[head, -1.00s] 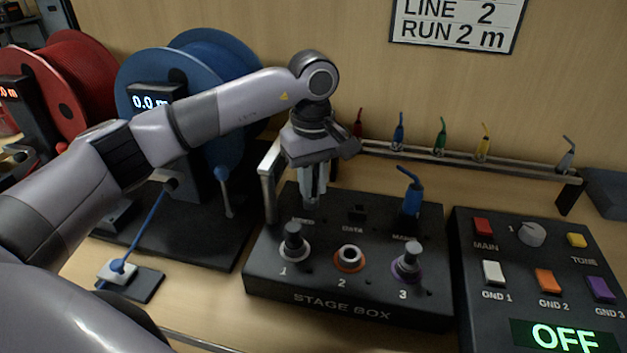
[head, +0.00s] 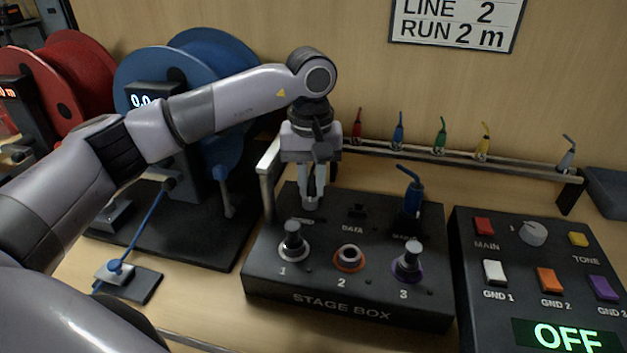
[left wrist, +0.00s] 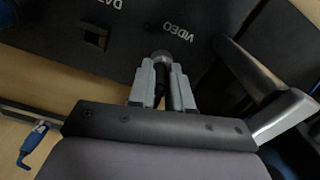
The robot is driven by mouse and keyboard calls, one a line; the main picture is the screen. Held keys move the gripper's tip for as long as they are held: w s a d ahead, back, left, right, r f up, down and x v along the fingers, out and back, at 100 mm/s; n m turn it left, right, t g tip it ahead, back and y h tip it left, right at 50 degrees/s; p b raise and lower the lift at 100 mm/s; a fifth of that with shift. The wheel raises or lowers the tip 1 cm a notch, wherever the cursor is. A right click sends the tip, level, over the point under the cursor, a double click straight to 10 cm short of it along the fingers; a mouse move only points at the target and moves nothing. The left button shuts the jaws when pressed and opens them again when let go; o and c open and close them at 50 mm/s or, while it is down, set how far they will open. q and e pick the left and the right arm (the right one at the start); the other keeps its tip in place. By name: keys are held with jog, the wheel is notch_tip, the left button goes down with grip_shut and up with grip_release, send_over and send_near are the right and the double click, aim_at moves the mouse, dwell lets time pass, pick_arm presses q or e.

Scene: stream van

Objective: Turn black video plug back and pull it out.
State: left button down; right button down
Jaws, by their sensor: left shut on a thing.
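The black video plug (left wrist: 160,93) shows only in part, between my left gripper's fingers, beside the VIDEO label in the left wrist view. My left gripper (head: 313,203) points down at the back left of the stage box (head: 345,300). Its fingers are shut on the plug, and they also show in the left wrist view (left wrist: 162,82). In the head view the fingers hide the plug, and I cannot tell how far it sits in its socket. My right gripper is not in view.
A blue plug (head: 411,190) stands at the box's back right. A metal rail (head: 470,163) with several coloured plugs runs behind. The switch panel (head: 505,243) reads OFF.

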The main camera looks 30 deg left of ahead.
pick_arm(q)
jog(key=shift+w+a, duration=0.1)
jog(key=shift+a, duration=0.35)
jog(key=shift+r, duration=0.3)
jog(key=shift+w+r+p, duration=0.1)
jog(key=shift+r+p, duration=0.3)
jog(key=shift+p, duration=0.05)
jog(key=shift+a+r, duration=0.15)
jog(key=shift+r, duration=0.05)
jog(key=shift+d+r+p, duration=0.2)
jog(key=shift+r+p, duration=0.05)
jog(key=shift+p, duration=0.15)
jog(key=shift+d+m, duration=0.1)
jog(key=shift+m, duration=0.2)
jog(key=shift+r, duration=0.1)
jog(key=shift+s+r+p, duration=0.2)
jog(key=shift+r+p, duration=0.85)
jog(key=shift+r, duration=0.35)
